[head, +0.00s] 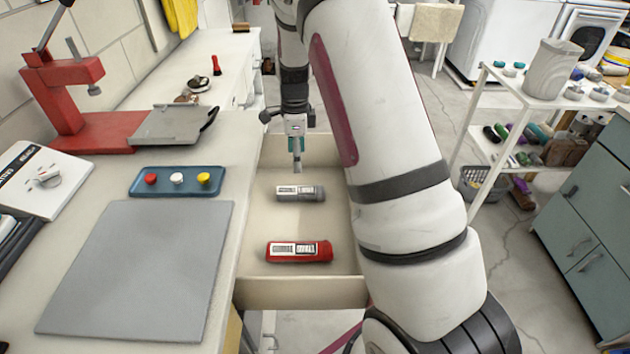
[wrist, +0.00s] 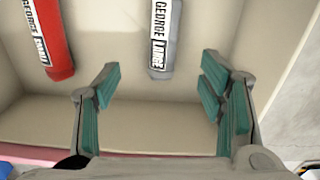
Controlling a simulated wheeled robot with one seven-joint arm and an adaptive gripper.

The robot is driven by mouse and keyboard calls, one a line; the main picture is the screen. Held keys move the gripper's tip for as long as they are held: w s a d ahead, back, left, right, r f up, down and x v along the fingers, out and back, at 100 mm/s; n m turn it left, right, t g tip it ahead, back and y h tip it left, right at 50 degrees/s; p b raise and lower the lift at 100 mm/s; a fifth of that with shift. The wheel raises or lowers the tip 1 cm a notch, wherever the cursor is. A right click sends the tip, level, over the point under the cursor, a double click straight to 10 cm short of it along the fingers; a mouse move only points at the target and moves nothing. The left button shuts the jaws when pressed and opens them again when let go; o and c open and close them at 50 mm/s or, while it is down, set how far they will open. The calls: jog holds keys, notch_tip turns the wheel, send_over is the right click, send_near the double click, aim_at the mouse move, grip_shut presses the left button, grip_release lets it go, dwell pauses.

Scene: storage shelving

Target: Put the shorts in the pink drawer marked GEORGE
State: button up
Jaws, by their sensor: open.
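An open, beige-lined drawer (head: 304,293) stands out beside the counter. A grey roll (head: 301,193) and a red roll (head: 299,250) lie in it, apart from each other. I cannot tell whether either is the shorts. A pinkish strip (wrist: 60,153) shows along the drawer edge. My gripper (head: 297,165) is over the drawer's far part, beyond the grey roll; its teal fingers (wrist: 162,85) are open and empty.
The counter at left holds a grey mat (head: 140,270), a blue tray with coloured knobs (head: 176,181) and a red press (head: 75,95). A white shelf rack (head: 545,95) with several small rolls and a teal cabinet (head: 590,220) stand at right. Floor between is open.

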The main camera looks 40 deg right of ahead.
jog(key=s+a+r+n+t, duration=0.1)
jog(key=s+a+r+n, duration=0.5)
jog(key=s+r, duration=0.3)
jog(key=s+a+r+n, duration=0.5)
jog(key=s+r+n, duration=0.15)
jog(key=r, duration=0.45)
jog(key=s+a+n, duration=0.2)
jog(key=s+n, duration=0.3)
jog(key=s, duration=0.5)
jog(key=s+a+r+n+t, duration=0.1)
jog(key=s+a+n, duration=0.1)
jog(key=s+n, duration=0.4)
jog(key=s, duration=0.3)
jog(key=shift+s+r, duration=0.15)
jog(key=shift+s, duration=0.25)
jog(key=shift+n, duration=0.25)
